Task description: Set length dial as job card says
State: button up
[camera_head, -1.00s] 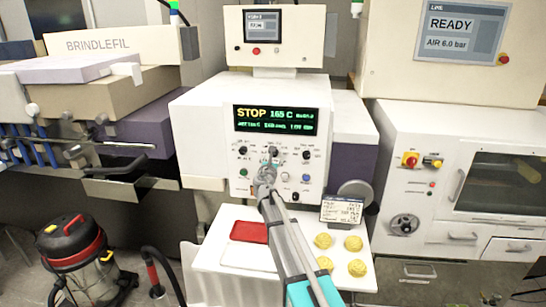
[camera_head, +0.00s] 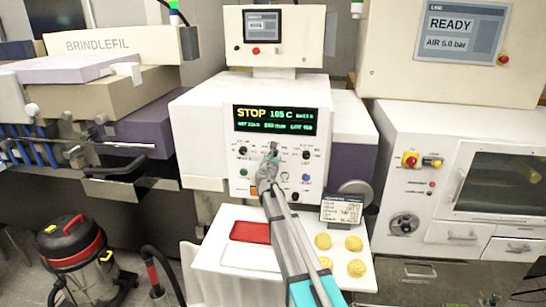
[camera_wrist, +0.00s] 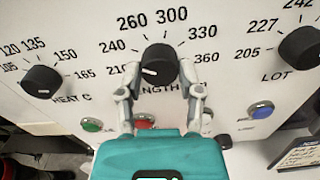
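The length dial (camera_wrist: 160,66) is a round black knob with a white mark. In the wrist view its mark points left and slightly down, near the 210 end of its scale, which runs to 360. My gripper (camera_wrist: 160,70) has one finger on each side of the knob, and both tips look to be against it. My gripper (camera_head: 271,150) hides most of this dial in the head view. The job card (camera_head: 342,209) stands at the panel's lower right; its writing is too small to read. The display (camera_head: 275,120) reads STOP and 165 C.
The heat dial (camera_wrist: 41,81) is left of my gripper and the lot dial (camera_wrist: 301,47) right. Green (camera_wrist: 91,125), red (camera_wrist: 144,121) and blue (camera_wrist: 261,110) buttons sit below. A red tray (camera_head: 250,232) and yellow round items (camera_head: 323,241) lie on the shelf beneath.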

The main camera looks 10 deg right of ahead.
grip_shut()
jog(key=shift+m, duration=0.5)
jog(key=m, duration=2.2)
jog(key=shift+a+r+m, duration=0.1)
jog(key=shift+r+m, duration=0.05)
jog(key=shift+m, duration=0.25)
jog(key=o, duration=0.7)
grip_release()
